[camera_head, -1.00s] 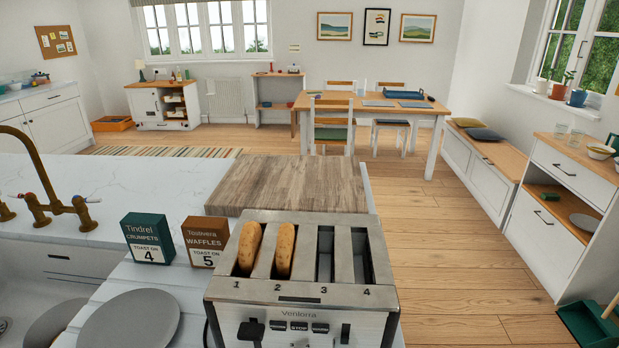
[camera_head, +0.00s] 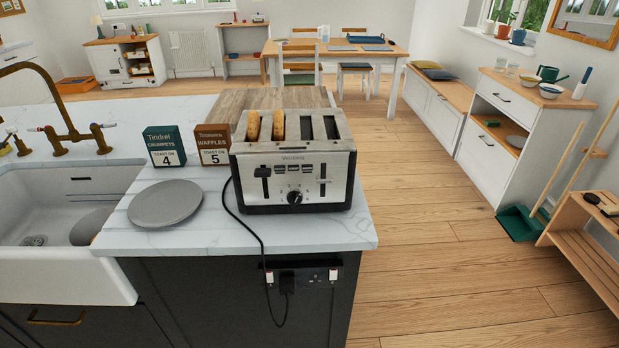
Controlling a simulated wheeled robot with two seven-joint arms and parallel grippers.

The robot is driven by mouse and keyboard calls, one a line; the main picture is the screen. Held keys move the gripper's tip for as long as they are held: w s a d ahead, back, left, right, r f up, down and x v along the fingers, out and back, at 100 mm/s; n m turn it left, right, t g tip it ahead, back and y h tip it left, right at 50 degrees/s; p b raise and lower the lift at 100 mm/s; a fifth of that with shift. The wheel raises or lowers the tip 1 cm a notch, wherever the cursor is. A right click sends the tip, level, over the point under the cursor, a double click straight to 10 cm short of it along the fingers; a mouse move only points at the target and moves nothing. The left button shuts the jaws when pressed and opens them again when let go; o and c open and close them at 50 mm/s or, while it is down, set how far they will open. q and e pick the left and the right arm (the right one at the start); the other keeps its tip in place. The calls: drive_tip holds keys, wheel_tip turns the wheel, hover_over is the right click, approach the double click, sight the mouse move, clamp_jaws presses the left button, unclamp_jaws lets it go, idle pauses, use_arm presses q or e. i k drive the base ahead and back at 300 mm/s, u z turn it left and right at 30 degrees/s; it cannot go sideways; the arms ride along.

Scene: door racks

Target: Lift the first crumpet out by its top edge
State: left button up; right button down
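A silver four-slot toaster (camera_head: 294,165) stands near the right end of the marble counter. Two browned crumpets, the first crumpet (camera_head: 253,126) in the leftmost slot and another (camera_head: 278,125) in the second slot, stick up with their top edges showing. Their lower parts are hidden in the slots. The two right slots look empty. A green crumpets box (camera_head: 164,147) marked 4 and a brown waffles box (camera_head: 212,145) marked 5 stand left of the toaster. Neither of my grippers is in view.
A grey plate (camera_head: 165,203) lies on the counter left of the toaster, by the sink (camera_head: 60,200). A wooden board (camera_head: 265,99) lies behind the toaster. A black cord (camera_head: 249,232) hangs over the counter's front edge to a socket. Open floor lies to the right.

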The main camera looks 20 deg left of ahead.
sight(254, 126)
drive_tip(key=u, duration=1.1)
drive_tip(key=i, duration=0.85)
drive_tip(key=z, duration=0.05)
